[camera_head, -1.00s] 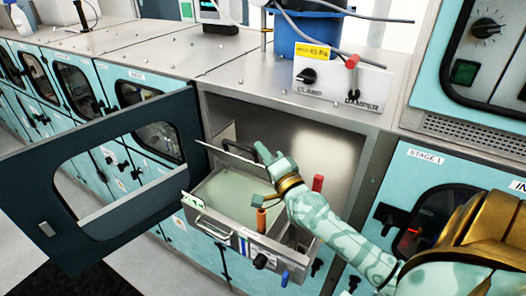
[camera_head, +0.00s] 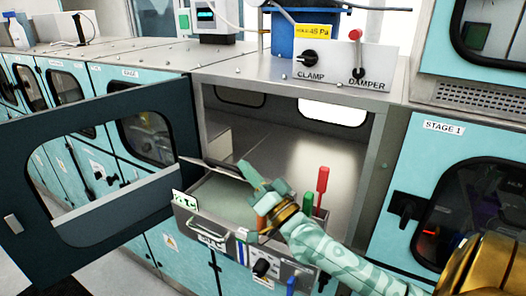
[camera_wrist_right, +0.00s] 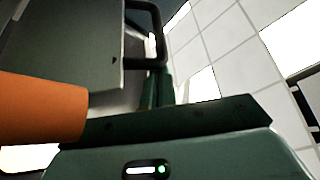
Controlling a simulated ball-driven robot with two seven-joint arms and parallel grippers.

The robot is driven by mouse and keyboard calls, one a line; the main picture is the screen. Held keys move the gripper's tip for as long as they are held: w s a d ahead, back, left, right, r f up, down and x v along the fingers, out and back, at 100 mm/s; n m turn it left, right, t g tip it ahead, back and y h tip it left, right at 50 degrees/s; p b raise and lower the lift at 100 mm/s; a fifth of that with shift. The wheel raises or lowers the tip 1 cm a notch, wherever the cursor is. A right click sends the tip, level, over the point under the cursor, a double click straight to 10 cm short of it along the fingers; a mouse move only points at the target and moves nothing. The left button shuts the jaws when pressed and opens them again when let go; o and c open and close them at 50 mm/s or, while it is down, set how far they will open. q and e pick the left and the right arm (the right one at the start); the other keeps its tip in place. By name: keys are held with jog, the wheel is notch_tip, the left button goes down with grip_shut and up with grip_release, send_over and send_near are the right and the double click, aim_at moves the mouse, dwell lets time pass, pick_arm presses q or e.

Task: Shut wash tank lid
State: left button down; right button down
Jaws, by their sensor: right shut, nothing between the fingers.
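The wash tank (camera_head: 190,222) is a grey box with a front handle, sitting in the open doorway of the module. Its lid (camera_head: 215,167) is a thin grey panel, raised and tilted at the tank's back edge, so the tank's pale inside shows. In the right wrist view a grey panel (camera_wrist_right: 65,45) with a dark handle, likely the lid, fills the upper left. My right gripper (camera_head: 250,172) is shut and empty, at the lid's right end above the tank; I cannot tell whether it touches. It also shows in the wrist view (camera_wrist_right: 163,92). My left gripper is out of view.
The dark module door (camera_head: 110,215) stands open to the left. An orange grip (camera_head: 266,202), a green grip (camera_head: 308,202) and a red grip (camera_head: 322,180) rise near my right wrist. A clamp and damper box (camera_head: 335,70) sits on top. The chamber behind the tank is largely clear.

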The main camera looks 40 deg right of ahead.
jog(key=shift+s+a+r, duration=0.1)
jog(key=shift+a+r, duration=0.05)
jog(key=shift+a, duration=0.05)
jog(key=shift+d, duration=0.1)
